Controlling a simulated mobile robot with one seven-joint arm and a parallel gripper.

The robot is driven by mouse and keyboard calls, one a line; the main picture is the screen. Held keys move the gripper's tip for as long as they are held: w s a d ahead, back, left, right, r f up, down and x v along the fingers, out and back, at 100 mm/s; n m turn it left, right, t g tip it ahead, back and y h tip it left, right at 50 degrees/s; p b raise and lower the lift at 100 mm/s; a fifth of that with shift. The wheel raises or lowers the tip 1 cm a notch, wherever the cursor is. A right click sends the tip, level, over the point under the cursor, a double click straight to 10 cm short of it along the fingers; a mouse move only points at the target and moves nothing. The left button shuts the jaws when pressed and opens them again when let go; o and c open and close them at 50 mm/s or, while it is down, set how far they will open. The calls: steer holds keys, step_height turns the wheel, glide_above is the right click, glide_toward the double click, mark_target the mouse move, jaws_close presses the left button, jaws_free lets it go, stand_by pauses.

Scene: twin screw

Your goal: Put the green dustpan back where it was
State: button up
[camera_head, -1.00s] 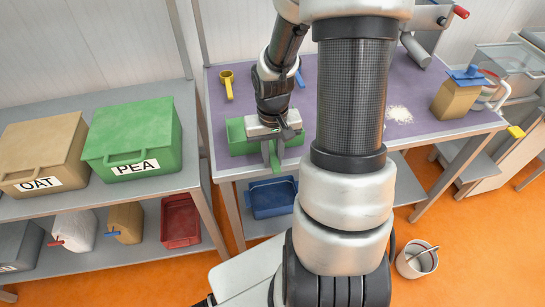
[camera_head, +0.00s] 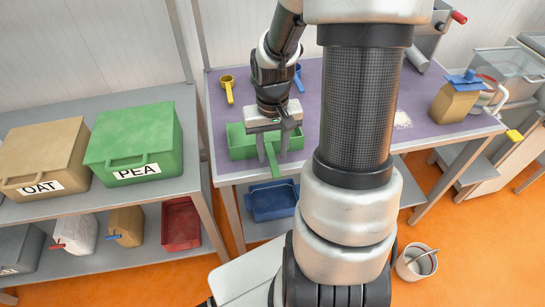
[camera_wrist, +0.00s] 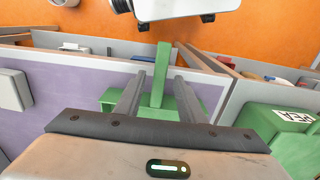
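The green dustpan (camera_head: 238,141) rests at the front left of the purple-topped table (camera_head: 221,110). Its handle reaches toward the table's front edge. My gripper (camera_head: 274,157) is above the dustpan, pointing down, with its two fingers apart. In the wrist view the green handle (camera_wrist: 162,65) stands between the fingers, with a gap on each side. Part of the dustpan is hidden behind my gripper and its fingers.
A yellow scoop (camera_head: 228,88) and a blue scoop (camera_head: 298,75) lie behind. White powder (camera_head: 402,119) and a tan container (camera_head: 453,102) are to the right. A green PEA bin (camera_head: 135,135) stands on the left shelf. A blue tray (camera_head: 270,202) sits below.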

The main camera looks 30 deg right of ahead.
step_height(320, 180, up, 8)
steer(key=p, duration=0.1)
steer(key=shift+f, duration=0.25)
steer(key=shift+r, duration=0.1)
